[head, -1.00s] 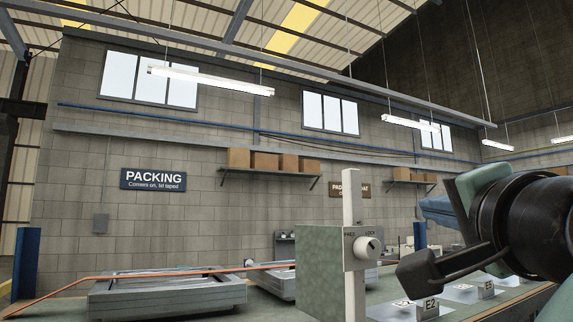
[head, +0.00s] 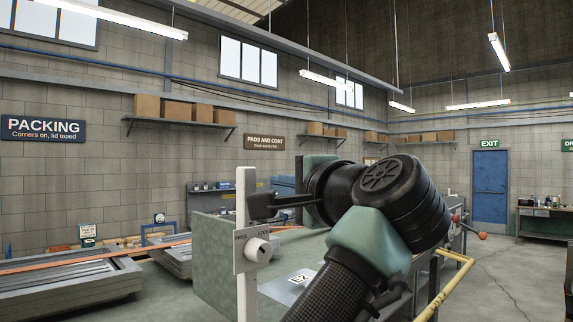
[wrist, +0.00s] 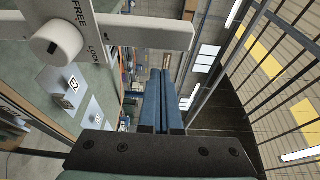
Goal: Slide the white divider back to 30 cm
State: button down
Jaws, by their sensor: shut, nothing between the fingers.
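The white divider shows in the head view as an upright white post (head: 246,190) in front of a pale green marbled panel (head: 209,245). Its plate reads FREE and LOCK and carries a round knob (head: 257,250), whose dark mark seems to face the LOCK side. In the wrist view the white bar (wrist: 150,33) crosses the upper left, with the knob (wrist: 50,43) and both words. My gripper (wrist: 164,75) has its two blue fingers together and empty, to the right of and below the knob in that view. In the head view my wrist is right of the post; the fingertips are unclear.
A label marked E2 (head: 299,279) lies on the bench behind the post. Grey slatted frames (head: 65,285) stand at the left with an orange strip over them. A yellow rail (head: 452,275) and open floor (head: 510,270) are at the right.

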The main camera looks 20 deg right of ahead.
jog(key=shift+s+a+p, duration=0.25)
jog(key=shift+s+a, duration=0.05)
jog(key=shift+a, duration=0.35)
jog(key=shift+s+a+p, duration=0.25)
jog(key=shift+a, duration=0.35)
jog(key=shift+f, duration=0.1)
jog(key=shift+s+a, duration=0.1)
jog(key=shift+a, duration=0.35)
jog(key=s+a+b, duration=0.2)
jog(key=s+a, duration=0.1)
jog(key=a, duration=0.6)
jog(key=s+a+b, duration=0.3)
jog(key=a, duration=0.6)
jog(key=shift+s+a, duration=0.2)
jog(key=shift+s, duration=0.2)
